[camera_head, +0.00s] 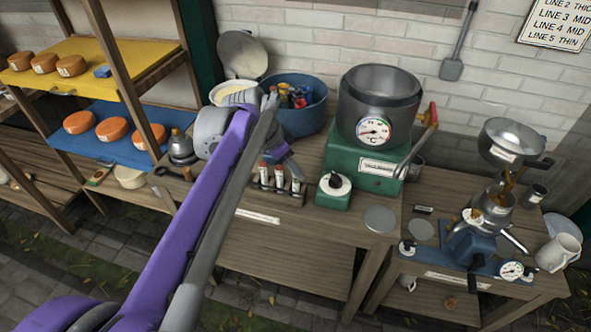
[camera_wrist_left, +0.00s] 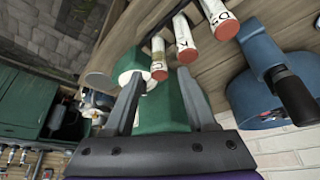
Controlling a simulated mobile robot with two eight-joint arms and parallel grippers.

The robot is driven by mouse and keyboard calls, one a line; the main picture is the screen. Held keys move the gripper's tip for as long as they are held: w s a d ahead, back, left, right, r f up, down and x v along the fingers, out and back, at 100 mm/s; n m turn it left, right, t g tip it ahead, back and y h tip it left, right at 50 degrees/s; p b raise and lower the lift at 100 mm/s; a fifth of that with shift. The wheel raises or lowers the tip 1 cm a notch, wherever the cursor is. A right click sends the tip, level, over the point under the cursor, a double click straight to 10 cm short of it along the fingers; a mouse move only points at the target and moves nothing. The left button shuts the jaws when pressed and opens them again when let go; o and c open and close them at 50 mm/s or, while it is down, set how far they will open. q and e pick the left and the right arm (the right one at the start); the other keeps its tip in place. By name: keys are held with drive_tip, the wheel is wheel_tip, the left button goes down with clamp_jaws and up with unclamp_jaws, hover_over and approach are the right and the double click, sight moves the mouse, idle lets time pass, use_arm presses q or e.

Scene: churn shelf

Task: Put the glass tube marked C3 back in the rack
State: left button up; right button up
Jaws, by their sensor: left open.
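Three white-labelled glass tubes with red tops (camera_head: 279,176) stand in a small dark rack (camera_head: 270,193) on the wooden bench in the head view. Three white tubes with red ends also show in the left wrist view, one at the middle (camera_wrist_left: 185,38); single letters show on them, but I cannot tell which is C3. My left gripper (camera_head: 286,163) is just behind and above the rack. In the left wrist view its fingers (camera_wrist_left: 160,80) are apart, with no tube visibly held; the nearest tube (camera_wrist_left: 158,58) shows beyond the fingertips. My right gripper is out of view.
A green box with a white dial (camera_head: 334,190) stands right of the rack. Behind it are a large pot on a green base (camera_head: 365,165) and a blue tub (camera_head: 300,118). A dark bell-shaped item (camera_head: 181,150) is to the left. The bench front is fairly clear.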

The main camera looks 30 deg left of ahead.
use_arm(q)
drive_tip(key=p+v, duration=0.1)
drive_tip(key=v, duration=0.8)
drive_tip(key=s+d+f+n+y, duration=0.1)
drive_tip(key=s+d+f+n, duration=0.1)
drive_tip(key=s+d+f, duration=0.4)
drive_tip(key=s+d+f+n+y, duration=0.1)
drive_tip(key=s+d+f+n, duration=0.2)
drive_tip(key=s+f, duration=0.9)
drive_tip(key=d+f, duration=0.3)
drive_tip(key=shift+s+d+f, duration=0.2)
drive_tip(key=shift+d+f, duration=0.15)
